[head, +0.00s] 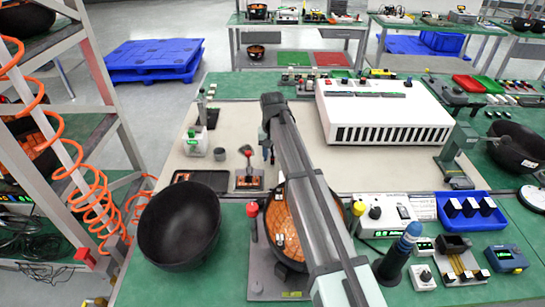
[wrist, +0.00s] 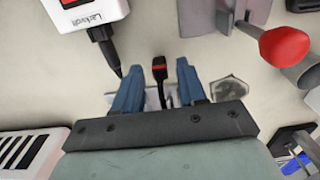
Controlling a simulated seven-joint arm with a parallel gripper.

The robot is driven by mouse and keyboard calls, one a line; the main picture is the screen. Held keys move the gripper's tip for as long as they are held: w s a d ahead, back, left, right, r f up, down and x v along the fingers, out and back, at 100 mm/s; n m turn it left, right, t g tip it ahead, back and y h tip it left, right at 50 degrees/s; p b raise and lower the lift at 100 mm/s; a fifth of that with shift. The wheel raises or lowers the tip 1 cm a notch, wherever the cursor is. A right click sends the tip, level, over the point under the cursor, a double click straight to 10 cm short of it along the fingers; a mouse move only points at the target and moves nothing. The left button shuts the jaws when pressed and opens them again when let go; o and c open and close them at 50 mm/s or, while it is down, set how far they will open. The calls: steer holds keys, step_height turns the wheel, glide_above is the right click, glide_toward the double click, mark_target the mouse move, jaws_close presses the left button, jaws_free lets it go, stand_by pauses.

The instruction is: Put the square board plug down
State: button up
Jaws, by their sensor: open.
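My gripper (wrist: 158,72) points down over the beige mat, its two blue fingers apart. In the head view my arm hides most of this spot; the gripper (head: 268,152) shows only as a small dark shape left of the arm.
A white labelled device (wrist: 86,12) with a black lead is close by. A red-knobbed clamp (wrist: 284,47) stands on the other side; it also shows in the head view (head: 247,181). A large white vented box (head: 385,112) stands right of my arm. A black bowl (head: 180,225) is at front left.

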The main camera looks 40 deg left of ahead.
step_height(320, 180, up, 12)
stand_by(0.4)
steer(key=shift+f, duration=0.1)
stand_by(0.4)
